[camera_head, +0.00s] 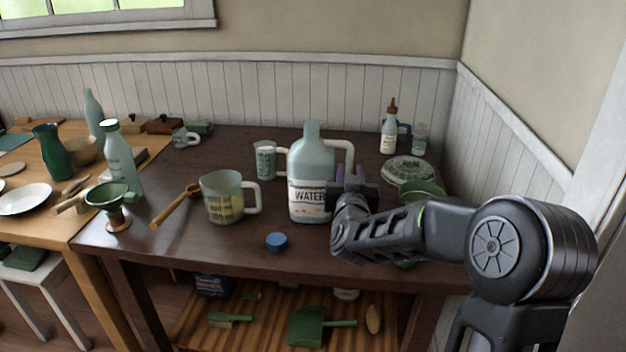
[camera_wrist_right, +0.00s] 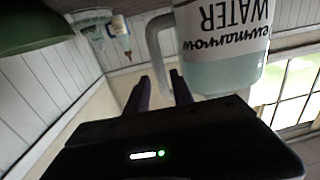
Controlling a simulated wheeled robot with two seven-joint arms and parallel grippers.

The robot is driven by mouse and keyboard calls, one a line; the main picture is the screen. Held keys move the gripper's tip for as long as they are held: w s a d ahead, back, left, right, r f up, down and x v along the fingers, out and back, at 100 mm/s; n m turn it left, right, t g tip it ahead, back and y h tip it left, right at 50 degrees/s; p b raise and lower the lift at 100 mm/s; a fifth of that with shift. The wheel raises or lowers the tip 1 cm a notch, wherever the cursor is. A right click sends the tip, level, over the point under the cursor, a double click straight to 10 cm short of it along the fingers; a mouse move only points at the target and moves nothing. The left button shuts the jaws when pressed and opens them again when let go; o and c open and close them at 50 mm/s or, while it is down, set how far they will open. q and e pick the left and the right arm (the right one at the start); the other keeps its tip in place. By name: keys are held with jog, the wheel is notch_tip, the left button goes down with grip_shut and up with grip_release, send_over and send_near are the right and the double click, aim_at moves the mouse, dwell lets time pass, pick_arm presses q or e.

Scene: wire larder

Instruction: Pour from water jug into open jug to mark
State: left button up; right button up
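The water jug (camera_head: 311,160) is a large, pale, translucent jug with a white WATER label and a pale handle, standing upright on the dark table. It shows upside down in the right wrist view (camera_wrist_right: 222,75), with liquid inside. The open jug (camera_head: 223,185) is a wide measuring jug with dark marks and a handle on its right; it stands left of the water jug. My right gripper (camera_head: 352,172) is at the water jug's handle side. In the right wrist view its fingers (camera_wrist_right: 160,82) are apart, with the handle close to their tips; contact is unclear. My left gripper is not in view.
A blue cap (camera_head: 276,241) lies in front of the jugs. A smaller measuring cup (camera_head: 265,160) stands behind them. A wooden spoon (camera_head: 174,205) and green funnel (camera_head: 110,196) are to the left. A green bowl (camera_head: 424,188) and lidded dish (camera_head: 407,169) are near my right arm.

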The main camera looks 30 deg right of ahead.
aim_at(349, 165)
jog(key=shift+w+d, duration=0.1)
jog(key=shift+w, duration=0.05)
jog(key=x, duration=0.5)
jog(key=shift+f, duration=0.25)
jog(key=shift+c, duration=0.3)
grip_shut()
dwell(1.2)
jog(key=shift+r, duration=0.15)
